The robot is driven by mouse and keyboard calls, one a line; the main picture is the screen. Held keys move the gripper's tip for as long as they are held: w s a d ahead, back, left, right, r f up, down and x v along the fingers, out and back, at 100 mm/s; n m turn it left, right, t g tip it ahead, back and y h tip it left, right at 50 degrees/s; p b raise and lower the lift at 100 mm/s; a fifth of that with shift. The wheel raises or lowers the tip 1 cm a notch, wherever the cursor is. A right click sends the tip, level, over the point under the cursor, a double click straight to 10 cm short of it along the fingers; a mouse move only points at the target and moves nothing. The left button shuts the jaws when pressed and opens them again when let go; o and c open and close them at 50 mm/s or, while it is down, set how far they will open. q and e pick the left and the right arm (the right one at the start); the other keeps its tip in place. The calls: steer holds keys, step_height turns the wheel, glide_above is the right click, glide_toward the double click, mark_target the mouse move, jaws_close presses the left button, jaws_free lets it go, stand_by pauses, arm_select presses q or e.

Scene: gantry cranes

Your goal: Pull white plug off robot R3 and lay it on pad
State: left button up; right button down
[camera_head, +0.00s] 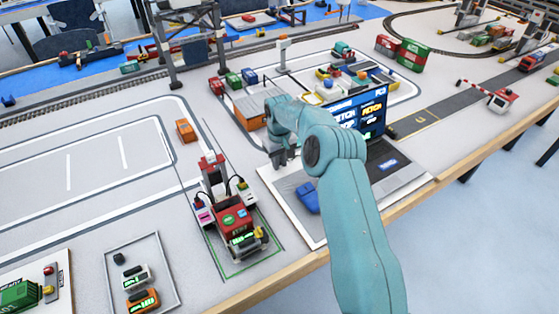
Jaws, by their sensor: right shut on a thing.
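A red robot (234,222), which I take to be R3, stands in a green-edged bay at lower centre. Black cables and small light blocks show on both its sides. A whitish block (245,194) sits on its right side, but I cannot tell if it is the white plug. My right gripper (277,160) points down beyond and right of the robot, over the far left of a grey pad (285,188). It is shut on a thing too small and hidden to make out. A blue object (307,197) lies on the pad. My left gripper is out of view.
A dark screen (372,108) stands behind my right arm, with an orange container (248,108) left of it. A small orange block (185,131) lies on the pale table. A tray (143,275) with small devices lies at lower left. The table's front edge runs along lower right.

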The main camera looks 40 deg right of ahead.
steer(key=shift+f, duration=0.35)
steer(key=c, duration=1)
jaws_free()
step_height(320, 180, up, 16)
steer(key=shift+r+p, duration=0.2)
steer(key=shift+p, duration=0.25)
